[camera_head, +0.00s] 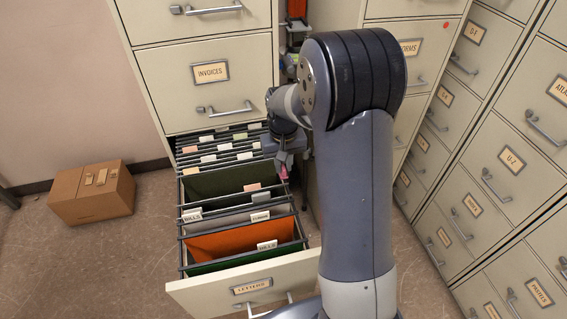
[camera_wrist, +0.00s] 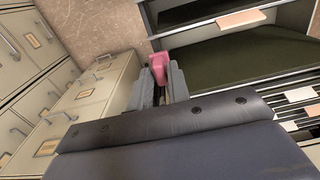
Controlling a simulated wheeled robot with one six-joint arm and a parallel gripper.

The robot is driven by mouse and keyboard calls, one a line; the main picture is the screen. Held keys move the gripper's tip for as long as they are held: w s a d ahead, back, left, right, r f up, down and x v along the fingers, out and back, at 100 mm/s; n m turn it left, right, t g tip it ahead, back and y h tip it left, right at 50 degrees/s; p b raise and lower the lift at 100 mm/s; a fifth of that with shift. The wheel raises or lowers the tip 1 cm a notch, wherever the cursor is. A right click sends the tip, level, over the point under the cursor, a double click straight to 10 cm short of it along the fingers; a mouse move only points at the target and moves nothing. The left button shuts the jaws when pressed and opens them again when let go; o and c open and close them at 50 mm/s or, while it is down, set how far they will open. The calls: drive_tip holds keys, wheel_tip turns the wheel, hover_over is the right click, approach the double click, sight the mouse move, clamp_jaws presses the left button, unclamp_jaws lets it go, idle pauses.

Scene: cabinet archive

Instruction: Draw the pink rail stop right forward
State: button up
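The pink rail stop (camera_head: 284,173) sits at the right side rail of the open drawer (camera_head: 230,286), beside the green-lined gap in the files. It also shows in the wrist view (camera_wrist: 161,66), with its lower part between my fingertips. My gripper (camera_head: 285,160) points down at that right rail. In the wrist view my two fingers (camera_wrist: 160,84) are close together, one on each side of the pink stop, and appear to touch it. The stop's lower end and the rail under it are partly hidden by the fingers.
The drawer holds hanging folders, with an orange folder (camera_head: 225,243) near the front and tabbed files at the back. A cardboard box (camera_head: 92,192) lies on the floor at left. Shut cabinets (camera_head: 480,170) stand at right. Some floor is clear at left.

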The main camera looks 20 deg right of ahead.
sight(283, 167)
drive_tip(key=o, duration=0.3)
wheel_tip(283, 167, up, 11)
drive_tip(key=shift+f, duration=0.1)
idle(0.4)
drive_tip(key=shift+c, duration=0.3)
